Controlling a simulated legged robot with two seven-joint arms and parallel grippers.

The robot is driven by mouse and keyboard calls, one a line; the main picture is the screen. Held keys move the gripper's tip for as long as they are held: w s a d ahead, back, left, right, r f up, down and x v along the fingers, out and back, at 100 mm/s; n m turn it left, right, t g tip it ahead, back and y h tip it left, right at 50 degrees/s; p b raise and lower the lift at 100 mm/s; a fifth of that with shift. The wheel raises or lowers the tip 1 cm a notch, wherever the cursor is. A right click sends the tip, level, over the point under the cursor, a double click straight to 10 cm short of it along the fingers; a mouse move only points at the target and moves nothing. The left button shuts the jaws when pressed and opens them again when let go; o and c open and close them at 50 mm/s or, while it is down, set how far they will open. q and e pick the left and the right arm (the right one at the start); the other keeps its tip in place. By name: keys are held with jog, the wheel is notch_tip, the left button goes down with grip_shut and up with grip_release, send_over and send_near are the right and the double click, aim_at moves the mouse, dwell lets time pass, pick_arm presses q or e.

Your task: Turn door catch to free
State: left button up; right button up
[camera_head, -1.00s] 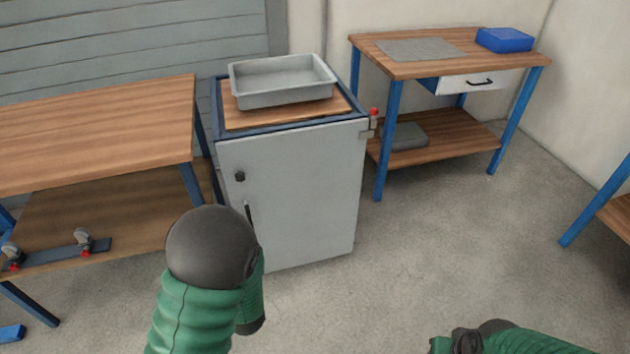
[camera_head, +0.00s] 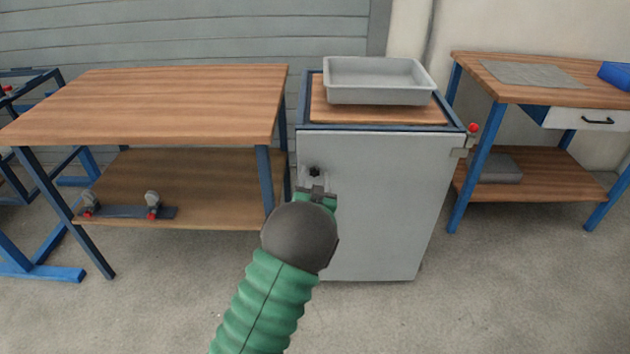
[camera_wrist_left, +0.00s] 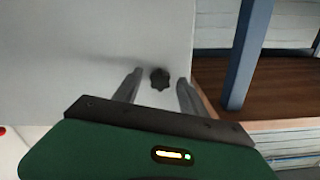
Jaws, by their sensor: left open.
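The door catch is a small dark lobed knob (camera_head: 314,171) on the upper left of the grey cabinet door (camera_head: 385,200). The door looks closed. My left gripper (camera_head: 315,180) is in front of the door at the knob, partly hidden behind my own wrist in the head view. In the left wrist view its two fingers are open, and the knob (camera_wrist_left: 159,78) shows between and just beyond the fingertips. I cannot tell whether the fingers touch it. The door's handle is hidden behind my arm. My right gripper is out of view.
A grey tray (camera_head: 378,82) stands on the cabinet top. A wooden bench (camera_head: 170,95) with a lower shelf (camera_head: 200,175) stands close on the left. Another bench (camera_head: 540,75) stands at the right. A red knob (camera_head: 473,128) sticks out at the cabinet's right corner.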

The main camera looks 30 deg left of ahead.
pick_arm(q)
jog(key=shift+w+a+r, duration=0.1)
jog(key=shift+w+a, duration=0.05)
jog(key=shift+w, duration=0.15)
grip_shut()
